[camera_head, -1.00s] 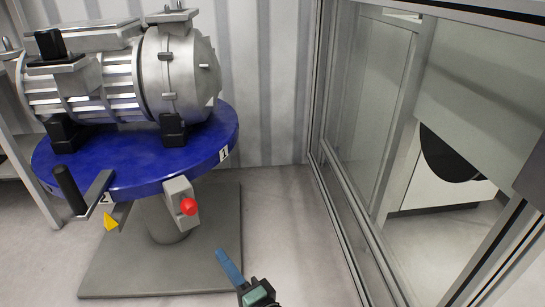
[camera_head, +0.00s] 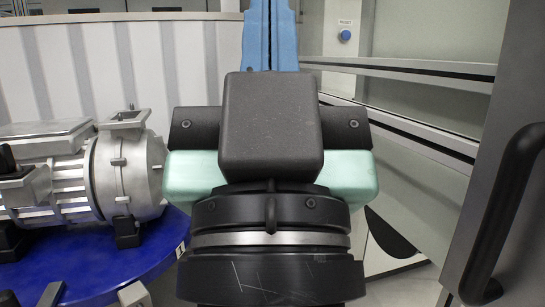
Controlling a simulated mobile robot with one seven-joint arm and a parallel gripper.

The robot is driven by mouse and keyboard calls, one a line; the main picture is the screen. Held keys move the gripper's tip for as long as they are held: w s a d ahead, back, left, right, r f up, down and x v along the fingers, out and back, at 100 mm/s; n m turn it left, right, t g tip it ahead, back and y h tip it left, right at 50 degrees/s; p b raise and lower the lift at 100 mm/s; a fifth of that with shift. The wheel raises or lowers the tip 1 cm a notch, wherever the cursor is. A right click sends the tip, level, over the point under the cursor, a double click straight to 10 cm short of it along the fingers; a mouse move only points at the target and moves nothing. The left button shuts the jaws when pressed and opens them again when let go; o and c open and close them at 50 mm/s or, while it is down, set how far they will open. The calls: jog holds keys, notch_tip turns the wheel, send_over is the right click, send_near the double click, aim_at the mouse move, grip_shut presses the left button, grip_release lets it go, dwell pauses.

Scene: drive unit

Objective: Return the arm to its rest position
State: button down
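My gripper (camera_head: 271,25) fills the middle of the head camera view, close to the camera. Its black and mint-green body points upward. The two blue fingers lie side by side with only a thin dark line between them, so it looks shut. Nothing shows between the fingers; their very tips are cut off by the top edge. The gripper hides the centre of the scene behind it.
A grey motor (camera_head: 125,172) sits on a round blue turntable (camera_head: 125,270) at the left. A corrugated wall (camera_head: 85,62) stands behind it. At the right are a blue RESET button (camera_head: 345,35), metal rails, and a panel with a black handle (camera_head: 505,210).

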notch_tip(320, 180, up, 38)
jog(key=p, duration=3.7)
jog(key=shift+s+r, duration=0.15)
jog(key=shift+r, duration=0.05)
